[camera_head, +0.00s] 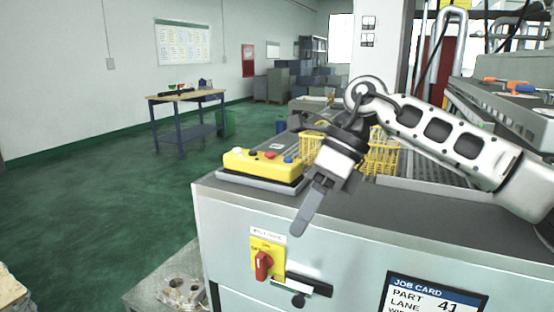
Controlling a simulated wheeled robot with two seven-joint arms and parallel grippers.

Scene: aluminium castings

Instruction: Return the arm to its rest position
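My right arm (445,135) comes in from the right, white with dark oval openings, and reaches over the grey cabinet. My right gripper (306,210) hangs down and to the left in front of the cabinet's near top edge. Its grey fingers overlap in this view, so I cannot tell whether they are apart or together. No object shows at their tips. My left gripper and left arm are not in view.
The grey cabinet (230,240) carries a yellow control box (262,164) and a yellow wire basket (382,152) close behind my gripper. A red switch (262,266) is on its front. A blue workbench (186,100) stands far back. Green floor (110,190) at left is clear.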

